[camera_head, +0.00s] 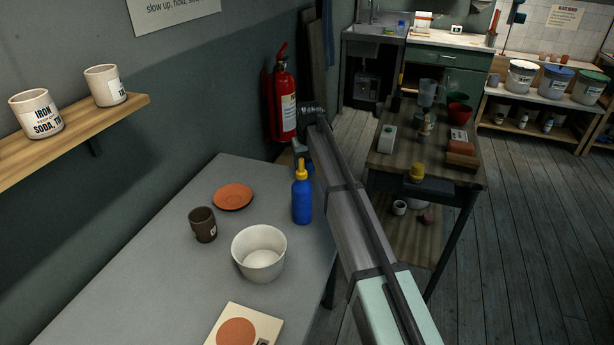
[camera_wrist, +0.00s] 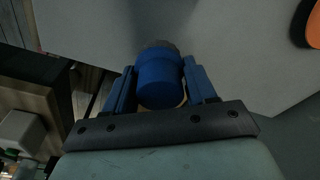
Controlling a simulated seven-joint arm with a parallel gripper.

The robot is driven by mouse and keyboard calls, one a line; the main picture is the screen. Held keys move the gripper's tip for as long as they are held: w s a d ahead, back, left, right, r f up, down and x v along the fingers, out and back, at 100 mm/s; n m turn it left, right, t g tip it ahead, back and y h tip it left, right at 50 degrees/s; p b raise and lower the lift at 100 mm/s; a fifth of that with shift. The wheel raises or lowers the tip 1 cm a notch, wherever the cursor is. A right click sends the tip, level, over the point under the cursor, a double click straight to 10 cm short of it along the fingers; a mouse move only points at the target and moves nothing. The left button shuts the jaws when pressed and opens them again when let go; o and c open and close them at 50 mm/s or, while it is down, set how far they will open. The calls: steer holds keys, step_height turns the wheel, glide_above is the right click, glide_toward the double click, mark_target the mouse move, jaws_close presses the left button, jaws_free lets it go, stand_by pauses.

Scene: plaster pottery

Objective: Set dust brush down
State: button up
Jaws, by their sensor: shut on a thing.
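In the wrist view a blue, rounded thing with a grey end, taken as the dust brush (camera_wrist: 158,80), sits between the two blue fingers of my gripper (camera_wrist: 162,92). My gripper is shut on it; a little yellowish surface shows near the palm. In the head view my gripper (camera_head: 303,155) is small and partly hidden, over the right edge of the grey table (camera_head: 150,265). A blue bottle-like shape with a yellow top (camera_head: 302,200) appears just below it. I cannot tell whether this is the held thing or stands in front of it, nor whether it touches the table.
An orange saucer (camera_head: 233,196), a brown cup (camera_head: 203,225), a white bowl (camera_head: 259,255) and a pale slab with an orange disc (camera_head: 257,313) are on the table. A red extinguisher (camera_head: 284,95) hangs behind. A cluttered wooden bench (camera_head: 405,160) stands right. The table's left part is clear.

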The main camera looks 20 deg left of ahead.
mark_target(308, 161)
steer(key=shift+f, duration=2.15)
steer(key=shift+f, duration=0.15)
steer(key=o, duration=1)
steer(key=shift+o, duration=0.2)
steer(key=r, duration=0.8)
steer(key=s+r, duration=0.1)
steer(key=r, duration=0.3)
steer(key=shift+s+d+r, duration=0.1)
steer(key=shift+d+r, duration=0.05)
steer(key=shift+d, duration=0.25)
